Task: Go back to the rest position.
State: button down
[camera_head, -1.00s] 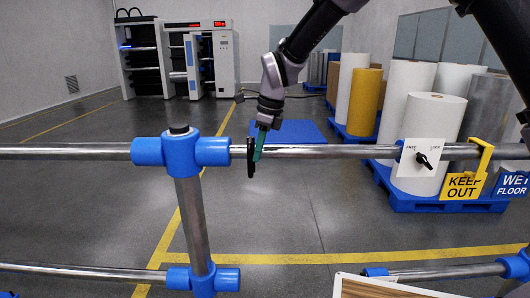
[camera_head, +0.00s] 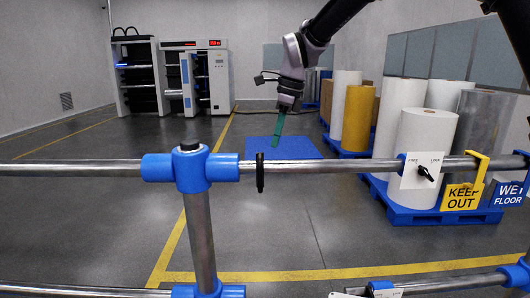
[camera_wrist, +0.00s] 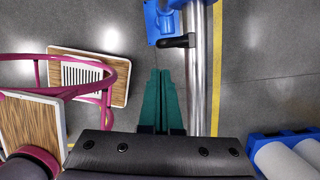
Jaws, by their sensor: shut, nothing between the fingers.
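My gripper (camera_head: 276,141) has green fingers pointing down, held above and apart from the steel rail (camera_head: 330,166). It is shut and empty. In the wrist view the closed green fingers (camera_wrist: 161,82) lie beside the rail (camera_wrist: 197,70), on its left. A black latch-like piece (camera_head: 260,172) hangs on the rail, below and left of the fingertips. It also shows in the wrist view as a black bar (camera_wrist: 178,41).
A blue rail joint and post (camera_head: 190,168) stand left of the gripper. A white switch plate (camera_head: 422,171) and a yellow KEEP OUT sign (camera_head: 462,197) are on the right. In the wrist view, purple tubing (camera_wrist: 100,110) and wooden boards (camera_wrist: 110,82) lie left.

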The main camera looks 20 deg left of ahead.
jog(key=d+r+n+t, duration=0.15)
jog(key=d+r, duration=0.25)
jog(key=d, duration=0.4)
jog(key=s+d+r+n+t+y, duration=0.1)
jog(key=d+r+n, duration=0.25)
jog(key=d, duration=0.55)
jog(key=d+r+n+t, duration=0.1)
jog(key=d+r, duration=0.4)
jog(key=d, duration=0.3)
jog(key=s+d+n+t+h, duration=0.1)
jog(key=s+d+n+t, duration=0.3)
jog(key=s+d, duration=0.8)
jog(key=d+n, duration=0.2)
jog(key=d, duration=0.2)
jog(key=shift+s+d+f+n+h, duration=0.15)
jog(key=shift+s+d+n+h, duration=0.1)
jog(key=shift+s+n+h, duration=0.15)
